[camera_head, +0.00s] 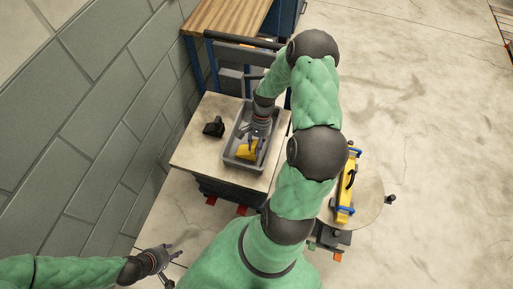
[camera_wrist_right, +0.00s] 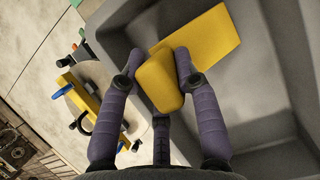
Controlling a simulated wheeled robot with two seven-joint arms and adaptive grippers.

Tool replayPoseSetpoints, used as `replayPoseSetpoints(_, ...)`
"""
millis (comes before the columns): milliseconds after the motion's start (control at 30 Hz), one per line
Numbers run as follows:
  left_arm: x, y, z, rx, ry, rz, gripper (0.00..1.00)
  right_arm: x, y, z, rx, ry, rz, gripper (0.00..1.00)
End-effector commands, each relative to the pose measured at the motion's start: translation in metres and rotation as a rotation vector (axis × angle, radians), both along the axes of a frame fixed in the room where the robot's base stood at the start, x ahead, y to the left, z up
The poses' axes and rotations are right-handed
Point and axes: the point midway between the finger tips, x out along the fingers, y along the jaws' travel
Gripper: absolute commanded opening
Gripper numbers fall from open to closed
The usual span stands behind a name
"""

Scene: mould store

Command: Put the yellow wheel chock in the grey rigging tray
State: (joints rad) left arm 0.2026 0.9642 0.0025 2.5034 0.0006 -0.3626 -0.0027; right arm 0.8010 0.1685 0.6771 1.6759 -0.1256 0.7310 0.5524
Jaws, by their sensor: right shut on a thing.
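The yellow wheel chock (camera_head: 247,150) is inside the grey rigging tray (camera_head: 241,166) on the pale-topped cabinet. My right gripper (camera_head: 258,134) reaches down into the tray from above and is shut on the chock. In the right wrist view the chock (camera_wrist_right: 207,48) shows a block end between the fingers of the right gripper (camera_wrist_right: 157,64) and a flat part stretching away. The grey tray wall (camera_wrist_right: 112,30) runs beside it. I cannot tell whether the chock touches the tray floor. My left gripper (camera_head: 158,262) hangs low at the left, away from the tray; its finger opening is unclear.
A small black object (camera_head: 214,127) stands left of the tray on the cabinet top (camera_head: 190,152). A round table (camera_head: 370,200) at right holds a yellow tool with blue ends (camera_head: 347,188). A wooden-topped bench (camera_head: 225,17) stands behind. A block wall (camera_head: 90,130) bounds the left.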

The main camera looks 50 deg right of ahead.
Motion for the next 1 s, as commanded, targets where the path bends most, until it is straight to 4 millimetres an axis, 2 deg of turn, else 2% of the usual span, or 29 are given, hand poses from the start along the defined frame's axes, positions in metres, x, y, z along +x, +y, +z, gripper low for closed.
replayPoseSetpoints(367, 0.000, 0.000, -0.001, 0.000, -0.001, 0.000, 0.40, 0.001, -0.001, -0.003, -0.002, -0.002, 0.000, 0.00)
replayPoseSetpoints(400, 0.000, 0.000, -0.001, 0.000, -0.001, 0.000, 0.40, 0.000, -0.001, -0.003, -0.002, -0.002, 0.000, 0.41)
replayPoseSetpoints(467, 0.000, 0.000, -0.001, 0.000, -0.001, 0.000, 0.40, 0.000, -0.001, -0.003, -0.002, -0.002, 0.000, 0.56)
replayPoseSetpoints(833, 0.000, 0.000, 0.000, 0.000, -0.001, 0.000, 0.40, 0.000, -0.001, 0.000, -0.002, -0.002, 0.000, 0.56)
replayPoseSetpoints(1000, 0.000, 0.000, 0.008, 0.000, 0.000, 0.000, 0.40, 0.003, -0.007, 0.017, -0.004, -0.004, -0.002, 0.56)
